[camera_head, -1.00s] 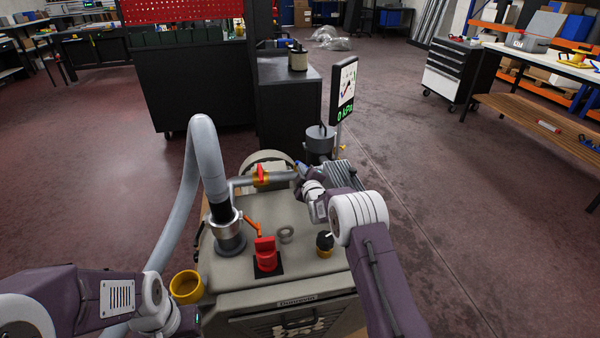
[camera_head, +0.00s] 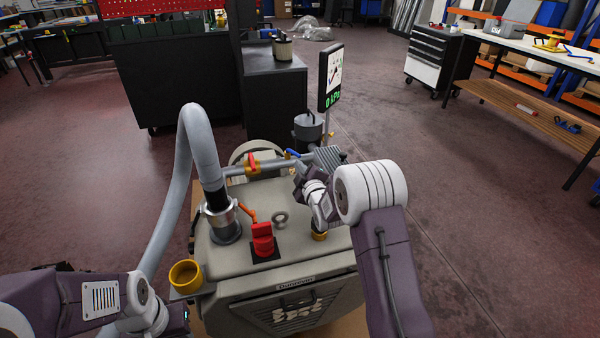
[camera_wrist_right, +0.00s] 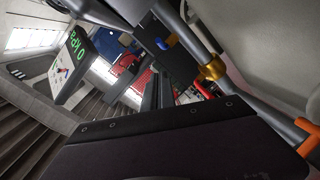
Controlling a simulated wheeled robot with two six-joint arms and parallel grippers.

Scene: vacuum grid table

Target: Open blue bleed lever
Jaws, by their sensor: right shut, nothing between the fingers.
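The small blue bleed lever (camera_head: 292,153) sits on the grey pipe at the back of the pump unit (camera_head: 290,262). In the right wrist view the blue lever (camera_wrist_right: 166,42) shows above the fingers, beside the pipe. My right gripper (camera_head: 299,173) is just in front of the lever, partly hidden by its own wrist. Its fingers (camera_wrist_right: 158,92) are shut with nothing between them. A gap shows between fingers and lever in the wrist view, though contact is hard to judge. My left arm (camera_head: 145,300) is at the lower left; its finger state is unclear.
A red lever (camera_head: 252,162) is on the same pipe, left of the blue one. An orange lever (camera_head: 247,211), a red knob (camera_head: 262,238) and a thick grey hose (camera_head: 170,200) are nearby. A gauge (camera_head: 331,78) reading 0 kPa stands behind. A yellow cup (camera_head: 186,276) is at left.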

